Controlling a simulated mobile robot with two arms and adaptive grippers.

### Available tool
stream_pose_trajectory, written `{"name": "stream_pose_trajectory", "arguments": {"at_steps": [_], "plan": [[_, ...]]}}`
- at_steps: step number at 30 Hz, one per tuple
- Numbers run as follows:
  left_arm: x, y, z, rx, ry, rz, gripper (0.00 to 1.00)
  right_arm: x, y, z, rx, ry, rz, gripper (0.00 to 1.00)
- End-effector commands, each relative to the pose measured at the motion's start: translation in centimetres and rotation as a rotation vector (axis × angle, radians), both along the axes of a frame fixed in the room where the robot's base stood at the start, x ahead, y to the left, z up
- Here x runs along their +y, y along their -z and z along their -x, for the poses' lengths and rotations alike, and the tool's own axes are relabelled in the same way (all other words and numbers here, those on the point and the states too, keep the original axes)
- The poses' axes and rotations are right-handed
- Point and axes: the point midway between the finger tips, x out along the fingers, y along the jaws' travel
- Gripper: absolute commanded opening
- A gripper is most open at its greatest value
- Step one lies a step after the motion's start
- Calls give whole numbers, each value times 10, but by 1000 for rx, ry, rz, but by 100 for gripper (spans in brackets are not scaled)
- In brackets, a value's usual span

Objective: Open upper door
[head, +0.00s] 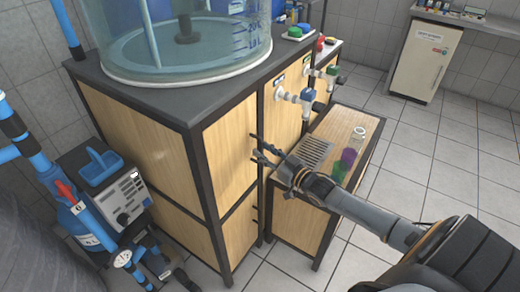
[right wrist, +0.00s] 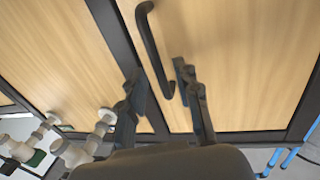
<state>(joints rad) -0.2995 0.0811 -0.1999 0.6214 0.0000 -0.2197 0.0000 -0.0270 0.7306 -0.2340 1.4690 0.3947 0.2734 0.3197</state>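The upper door (head: 230,148) is a light wood panel in a dark frame, under the worktop that carries the glass tank. It looks shut. In the right wrist view the door (right wrist: 240,60) fills the right side, with a dark bar handle (right wrist: 152,45) near its framed edge. My right gripper (head: 262,150) is open at the door's right edge, by the handle. In the right wrist view its two fingers (right wrist: 158,85) are apart, with the lower end of the handle between them. Contact cannot be told. My left gripper is not in view.
Valves with blue and green parts (head: 306,95) stick out from the panel to the right. A lower door (head: 240,235) lies underneath. A pump unit (head: 120,200) stands at left.

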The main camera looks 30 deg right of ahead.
Motion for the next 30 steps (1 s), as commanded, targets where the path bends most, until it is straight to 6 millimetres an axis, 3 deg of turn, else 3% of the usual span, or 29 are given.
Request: {"name": "stream_pose_trajectory", "arguments": {"at_steps": [6,16,17,21,30], "plan": [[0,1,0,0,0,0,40,4,0,-20,0,0,1,32],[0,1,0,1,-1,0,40,5,0,-23,0,0,1,32],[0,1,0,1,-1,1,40,5,0,-23,0,0,1,30],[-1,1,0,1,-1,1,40,5,0,-23,1,0,1,2],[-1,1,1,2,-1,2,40,5,0,-23,1,0,1,0]]}}
